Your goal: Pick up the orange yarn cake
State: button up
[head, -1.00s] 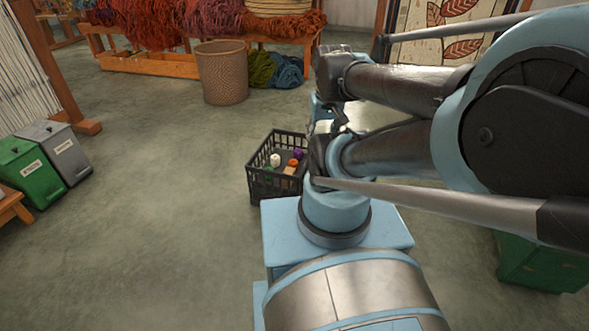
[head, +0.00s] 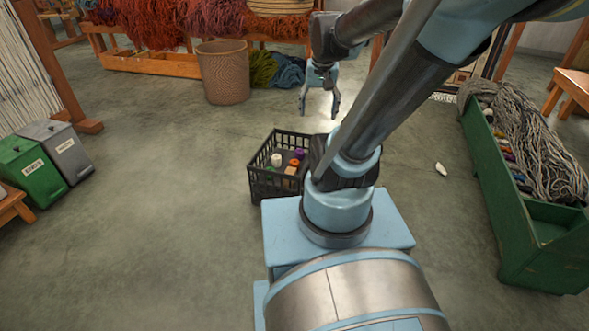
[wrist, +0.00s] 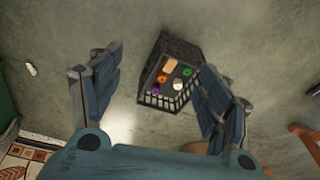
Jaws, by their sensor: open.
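The orange yarn cake (head: 294,162) is small and lies inside a black slatted crate (head: 258,182) on the floor. It also shows in the wrist view (wrist: 162,78), beside a purple one (wrist: 155,87). My gripper (head: 320,106) is open and empty, fingers pointing down, above the floor and beyond the crate in the head view. In the wrist view the crate (wrist: 150,98) appears between the spread fingers of my gripper (wrist: 158,65), some distance away. My arm covers part of the crate's right side in the head view.
White (head: 276,160), purple and tan pieces share the crate. A wicker basket (head: 223,72) stands behind. A green trough (head: 500,200) with grey yarn is at the right; a small pale item (head: 441,169) lies on the floor. Green and grey bins stand left. Floor left of the crate is clear.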

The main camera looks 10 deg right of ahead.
jog(key=w+m, duration=0.4)
jog(key=w, duration=1.2)
jog(key=m+g, duration=0.2)
jog(key=m, duration=1)
send_over(294, 162)
notch_tip(294, 162, down, 41)
notch_tip(294, 162, down, 13)
jog(key=shift+s+f, duration=0.1)
jog(key=shift+w+f, duration=0.15)
jog(key=shift+f, duration=1.2)
jog(key=shift+w+f, duration=0.1)
jog(key=shift+f, duration=1.2)
jog(key=shift+c, duration=0.5)
jog(key=c, duration=1.1)
